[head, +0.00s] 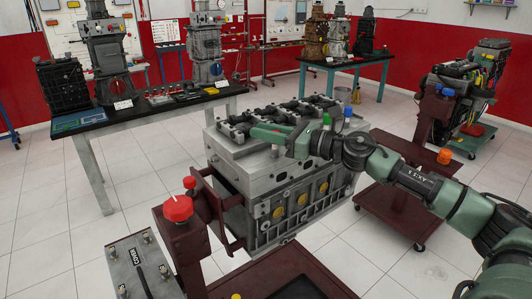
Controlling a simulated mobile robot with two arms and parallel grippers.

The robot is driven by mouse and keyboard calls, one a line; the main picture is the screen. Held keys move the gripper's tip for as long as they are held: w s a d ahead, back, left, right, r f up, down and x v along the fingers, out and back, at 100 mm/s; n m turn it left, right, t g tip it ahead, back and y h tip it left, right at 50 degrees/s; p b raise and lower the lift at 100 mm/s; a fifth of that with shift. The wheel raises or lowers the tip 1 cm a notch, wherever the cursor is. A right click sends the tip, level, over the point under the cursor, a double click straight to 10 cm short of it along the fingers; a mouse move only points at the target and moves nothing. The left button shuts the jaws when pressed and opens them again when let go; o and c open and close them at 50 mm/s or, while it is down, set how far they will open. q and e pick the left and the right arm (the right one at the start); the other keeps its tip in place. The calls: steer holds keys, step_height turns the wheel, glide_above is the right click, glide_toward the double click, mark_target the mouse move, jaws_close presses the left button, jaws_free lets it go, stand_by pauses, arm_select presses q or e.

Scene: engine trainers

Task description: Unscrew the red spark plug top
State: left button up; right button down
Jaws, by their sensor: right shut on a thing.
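My right gripper (268,135) reaches in from the right over the top of the grey engine block (275,180). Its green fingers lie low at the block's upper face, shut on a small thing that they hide. No red spark plug top shows clearly on the block; the thing in the fingers is probably it, but its colour cannot be seen. A green top (326,120) and a blue top (347,111) stand upright just beyond my right wrist. My left gripper is not in view.
The block sits on a dark red stand with a red knob (177,208) at the front left. Another red trolley (398,205) with an orange knob (445,156) stands at right. A table (150,108) with engines is behind at left. White tiled floor lies between.

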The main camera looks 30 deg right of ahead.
steer(key=shift+a+f+n+g+y+b, duration=0.1)
steer(key=shift+n+g+y+b, duration=0.6)
steer(key=shift+n+y+b, duration=0.35)
steer(key=shift+s+a+n+g+y+b, duration=0.1)
steer(key=shift+n+g+y+b, duration=0.15)
steer(key=shift+n+g+y, duration=0.25)
steer(key=shift+s+a+n+g+y+b, duration=0.1)
steer(key=shift+n+g+y+b, duration=0.15)
steer(key=shift+g+y, duration=0.4)
steer(key=g, duration=0.1)
steer(key=n+g+y, duration=0.2)
steer(key=shift+s+a+r, duration=0.2)
steer(key=shift+s+r, duration=0.05)
steer(key=shift+s, duration=0.05)
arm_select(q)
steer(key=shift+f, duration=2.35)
arm_select(e)
steer(key=shift+s+a+n+g+y, duration=0.1)
steer(key=shift+n+g+y, duration=0.15)
steer(key=shift+n+g, duration=0.35)
steer(key=shift+s+n+g+y, duration=0.2)
steer(key=shift+n+g, duration=0.2)
steer(key=shift+g, duration=0.3)
steer(key=shift+s+a+n+g+y, duration=0.1)
steer(key=shift+n+g+y, duration=0.15)
steer(key=shift+n+g, duration=0.35)
steer(key=shift+f, duration=0.1)
steer(key=c, duration=1.2)
jaws_free()
steer(key=shift+c, duration=0.2)
